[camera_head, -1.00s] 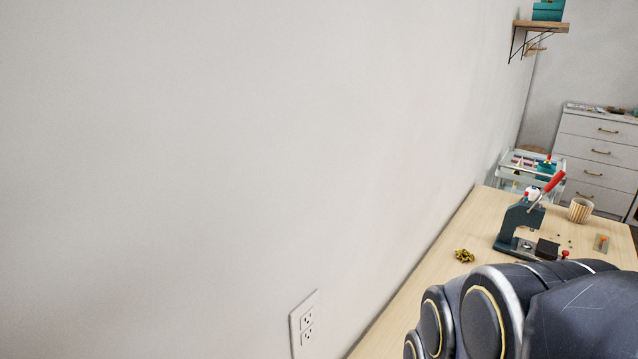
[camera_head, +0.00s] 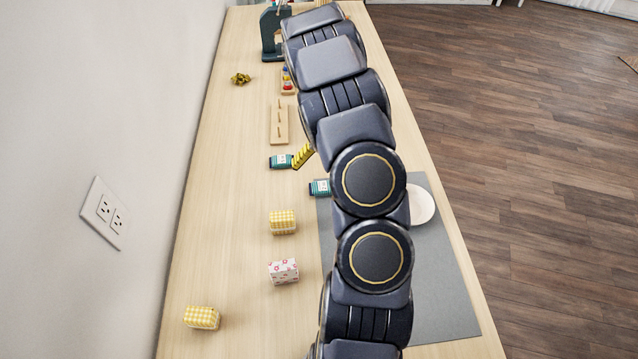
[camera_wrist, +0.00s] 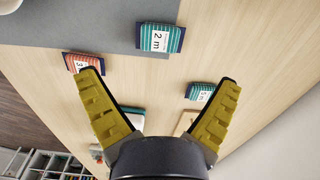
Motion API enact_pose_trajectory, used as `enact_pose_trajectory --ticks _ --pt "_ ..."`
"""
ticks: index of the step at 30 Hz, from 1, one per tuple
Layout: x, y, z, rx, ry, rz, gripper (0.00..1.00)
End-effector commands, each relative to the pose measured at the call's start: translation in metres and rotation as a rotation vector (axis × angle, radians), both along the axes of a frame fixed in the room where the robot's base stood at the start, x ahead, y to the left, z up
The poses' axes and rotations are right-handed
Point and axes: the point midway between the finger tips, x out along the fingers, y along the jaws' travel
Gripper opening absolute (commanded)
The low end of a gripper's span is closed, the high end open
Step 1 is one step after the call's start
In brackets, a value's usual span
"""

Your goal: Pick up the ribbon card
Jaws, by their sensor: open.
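Several ribbon cards lie on the table. In the wrist view, a teal-striped card marked "2 m" (camera_wrist: 160,38) lies at the grey mat's edge, beyond my fingertips. A red-striped card (camera_wrist: 84,62) is by the left fingertip, partly covered. A smaller teal card (camera_wrist: 200,92) is just inside the right finger. Another teal-and-white item (camera_wrist: 133,118) shows between the fingers, partly hidden by my gripper (camera_wrist: 160,84), which is open and empty. In the head view, one yellow finger (camera_head: 303,155) shows beside a teal card (camera_head: 281,161); another teal card (camera_head: 319,187) is partly behind my arm.
Yellow checked blocks (camera_head: 282,222) (camera_head: 202,317) and a floral block (camera_head: 283,271) stand on the near table. A pegged wooden board (camera_head: 279,125), gold bow (camera_head: 241,79) and dark press (camera_head: 271,38) are farther off. A grey mat (camera_head: 440,290) and white plate (camera_head: 422,204) lie right.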

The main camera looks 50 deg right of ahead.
Motion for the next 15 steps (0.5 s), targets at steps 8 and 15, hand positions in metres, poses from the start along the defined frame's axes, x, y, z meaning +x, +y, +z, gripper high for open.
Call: enact_pose_trajectory --ticks 8,15 --pt "-0.001 -0.006 -0.028 0.004 -0.005 -0.010 0.93" --pt "0.000 -0.004 -0.050 0.002 -0.006 -0.011 0.93"
